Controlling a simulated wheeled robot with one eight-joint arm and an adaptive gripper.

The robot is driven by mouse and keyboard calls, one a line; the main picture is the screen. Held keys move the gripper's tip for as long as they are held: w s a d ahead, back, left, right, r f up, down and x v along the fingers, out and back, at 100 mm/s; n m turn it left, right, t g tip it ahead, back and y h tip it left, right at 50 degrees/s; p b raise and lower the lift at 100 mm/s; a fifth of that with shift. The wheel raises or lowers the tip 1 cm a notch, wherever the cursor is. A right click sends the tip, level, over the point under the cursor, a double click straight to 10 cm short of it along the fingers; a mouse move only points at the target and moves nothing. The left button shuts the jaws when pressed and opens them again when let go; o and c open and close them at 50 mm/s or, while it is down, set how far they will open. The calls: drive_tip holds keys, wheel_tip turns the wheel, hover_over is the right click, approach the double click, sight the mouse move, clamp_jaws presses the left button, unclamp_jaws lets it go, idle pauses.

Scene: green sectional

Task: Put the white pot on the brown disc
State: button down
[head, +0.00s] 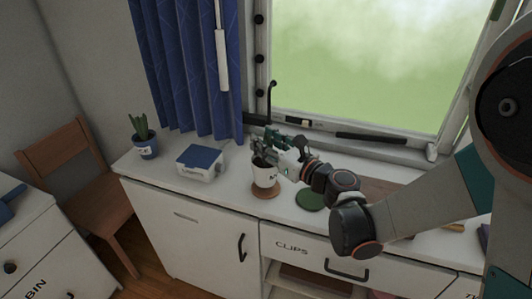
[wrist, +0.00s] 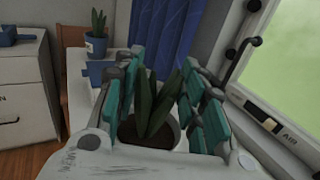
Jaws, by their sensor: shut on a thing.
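In the wrist view the teal-padded fingers of my gripper (wrist: 160,100) stand on both sides of the pot (wrist: 177,132), which holds dark soil and a green leafy plant (wrist: 153,103). The pot looks about upright.
A green disc (head: 310,199) lies right of the brown one, below my arm. A white box with a blue lid (head: 200,162) and a blue potted plant (head: 145,143) stand to the left. A window (head: 360,65) and blue curtain (head: 200,65) are behind.

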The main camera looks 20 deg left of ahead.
drive_tip(key=shift+f+b, duration=0.4)
drive_tip(key=shift+f, duration=0.6)
drive_tip(key=shift+f, duration=0.1)
drive_tip(key=c, duration=1)
unclamp_jaws()
drive_tip(key=shift+r, duration=0.2)
drive_tip(key=p+v, duration=0.2)
drive_tip(key=v, duration=1)
drive_tip(key=shift+f, duration=0.15)
